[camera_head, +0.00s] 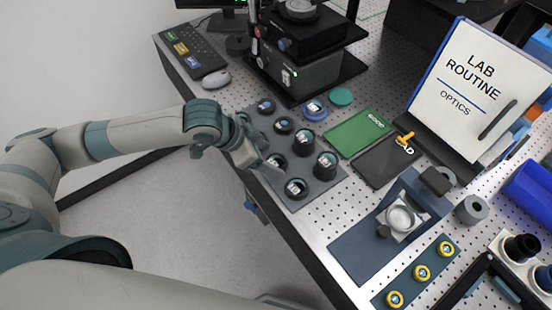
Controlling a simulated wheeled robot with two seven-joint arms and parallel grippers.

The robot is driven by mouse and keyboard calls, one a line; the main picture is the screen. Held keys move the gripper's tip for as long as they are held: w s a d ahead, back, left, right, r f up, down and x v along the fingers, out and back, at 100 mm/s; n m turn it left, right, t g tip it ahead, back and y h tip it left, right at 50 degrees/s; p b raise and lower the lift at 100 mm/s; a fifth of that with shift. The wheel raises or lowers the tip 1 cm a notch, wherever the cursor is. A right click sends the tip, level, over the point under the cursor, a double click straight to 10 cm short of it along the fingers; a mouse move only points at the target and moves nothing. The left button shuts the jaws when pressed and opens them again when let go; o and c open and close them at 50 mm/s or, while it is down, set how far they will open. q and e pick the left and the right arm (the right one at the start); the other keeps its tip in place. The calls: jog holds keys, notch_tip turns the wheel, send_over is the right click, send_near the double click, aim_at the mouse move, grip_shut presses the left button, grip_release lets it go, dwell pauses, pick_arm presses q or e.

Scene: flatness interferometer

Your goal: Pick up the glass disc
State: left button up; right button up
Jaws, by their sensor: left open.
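Several round discs in dark ring holders stand on a grey mat (318,187) near the table's left edge. One holder (296,187) is at the mat's front, and another (325,165) is at its right. A clear round glass piece (400,218) sits on a blue stand further right. I cannot tell which is the task's glass disc. My left gripper (266,167) is open at the mat's left edge, close to the holders. Its fingertips are small and partly merge with the mat. My right gripper is not in view.
A green pad (356,133) and a black pad (386,162) lie right of the mat. An instrument with a black base (312,76) stands behind. A "LAB ROUTINE" board (478,85) stands at the right. A blue strip with yellow-ringed pieces (422,272) lies in front.

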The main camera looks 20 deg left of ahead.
pick_arm(q)
jog(key=shift+w+d+f, duration=0.2)
jog(key=shift+d+f, duration=0.1)
jog(key=shift+f, duration=0.35)
jog(key=c, duration=1.1)
jog(key=shift+c, duration=0.4)
jog(key=shift+r, duration=0.1)
